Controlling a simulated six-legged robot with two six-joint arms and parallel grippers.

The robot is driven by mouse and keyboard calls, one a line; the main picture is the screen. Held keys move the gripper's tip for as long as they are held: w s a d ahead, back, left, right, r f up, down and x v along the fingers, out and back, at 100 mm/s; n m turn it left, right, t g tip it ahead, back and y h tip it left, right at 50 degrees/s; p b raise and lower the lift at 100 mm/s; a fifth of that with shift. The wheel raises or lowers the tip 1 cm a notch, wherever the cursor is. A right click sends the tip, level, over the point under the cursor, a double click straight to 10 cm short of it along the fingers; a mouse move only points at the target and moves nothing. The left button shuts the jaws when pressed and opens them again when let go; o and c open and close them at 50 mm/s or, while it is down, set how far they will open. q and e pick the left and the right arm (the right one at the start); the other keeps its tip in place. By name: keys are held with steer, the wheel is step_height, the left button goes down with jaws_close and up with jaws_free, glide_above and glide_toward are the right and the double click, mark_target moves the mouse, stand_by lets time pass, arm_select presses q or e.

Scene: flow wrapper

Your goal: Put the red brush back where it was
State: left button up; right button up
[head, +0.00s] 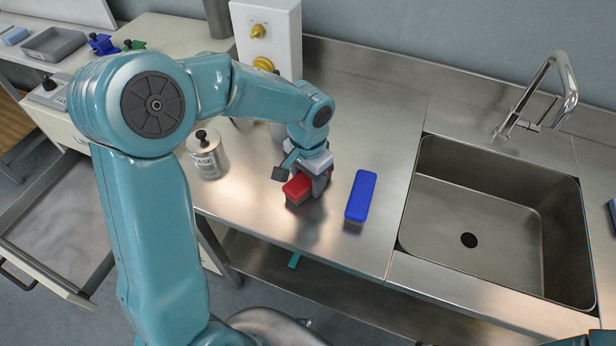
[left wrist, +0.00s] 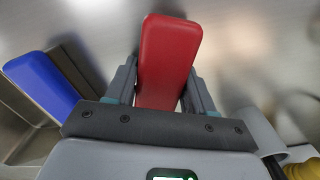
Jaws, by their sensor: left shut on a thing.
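The red brush (head: 298,188) is at the steel counter, left of the blue brush. My left gripper (head: 318,184) is shut on it from above, and the gripper hides part of it in the head view. In the left wrist view the red brush (left wrist: 168,58) sits between the two fingers (left wrist: 165,88). I cannot tell whether the brush touches the counter. The blue brush (head: 361,196) lies on the counter just to the right, apart from the red one; it also shows in the left wrist view (left wrist: 42,84). My right gripper is not in view.
A steel sink (head: 480,215) with a tap (head: 545,95) is on the right. A white box with yellow knobs (head: 268,38) stands behind. The counter's front edge is close to the brushes.

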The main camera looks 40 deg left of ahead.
arm_select(q)
steer(key=shift+s+f, duration=0.1)
steer(key=o, duration=0.9)
steer(key=shift+o, duration=0.2)
steer(key=shift+r, duration=0.35)
step_height(320, 180, up, 12)
steer(key=shift+f+p, duration=0.15)
steer(key=shift+p, duration=0.2)
